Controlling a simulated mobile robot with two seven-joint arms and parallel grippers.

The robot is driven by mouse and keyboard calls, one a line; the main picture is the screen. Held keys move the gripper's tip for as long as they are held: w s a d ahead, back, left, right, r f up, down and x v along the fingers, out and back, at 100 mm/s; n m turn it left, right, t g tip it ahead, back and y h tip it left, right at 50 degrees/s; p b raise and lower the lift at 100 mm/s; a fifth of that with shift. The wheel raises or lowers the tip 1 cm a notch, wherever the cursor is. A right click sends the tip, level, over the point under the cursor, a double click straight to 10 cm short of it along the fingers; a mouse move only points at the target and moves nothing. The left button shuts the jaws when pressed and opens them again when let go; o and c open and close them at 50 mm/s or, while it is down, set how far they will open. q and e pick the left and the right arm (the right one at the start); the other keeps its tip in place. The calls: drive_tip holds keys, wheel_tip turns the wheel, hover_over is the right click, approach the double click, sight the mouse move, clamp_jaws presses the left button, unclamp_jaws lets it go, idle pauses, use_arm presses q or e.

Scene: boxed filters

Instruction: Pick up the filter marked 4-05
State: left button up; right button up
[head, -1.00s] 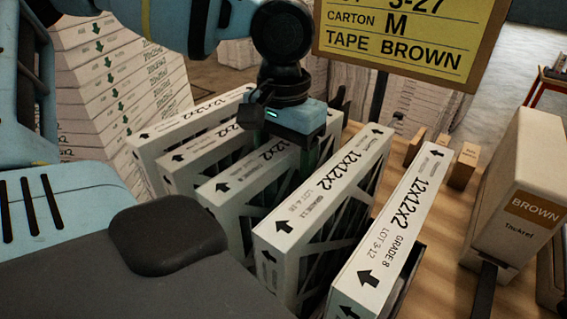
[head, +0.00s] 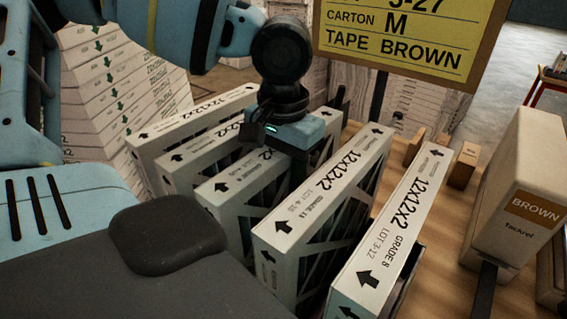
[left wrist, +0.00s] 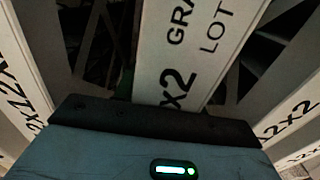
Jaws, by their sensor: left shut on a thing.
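Several white boxed filters stand on edge in a row in the head view. My left gripper (head: 298,160) is lowered over the third filter from the left (head: 232,185) and shut on it near its far half. Its fingertips are hidden between the filters. In the left wrist view this filter's top edge (left wrist: 190,60) runs up from the gripper, showing "x2", "GRA" and "LOT"; its lot number is cut off. The rightmost filter (head: 390,235) reads LOT 3-12, GRADE 8. The filter left of it (head: 320,195) has a lot line too small to read surely. My right gripper is not in view.
Two more filters (head: 190,118) stand close on the left of the held one. A yellow sign (head: 395,40) rises behind the row. A carton marked BROWN (head: 520,190) stands at right on the wooden table. Stacked white boxes (head: 120,75) are behind left.

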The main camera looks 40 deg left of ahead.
use_arm(q)
wheel_tip(320, 180, up, 10)
drive_tip(key=shift+f, duration=0.1)
idle(0.5)
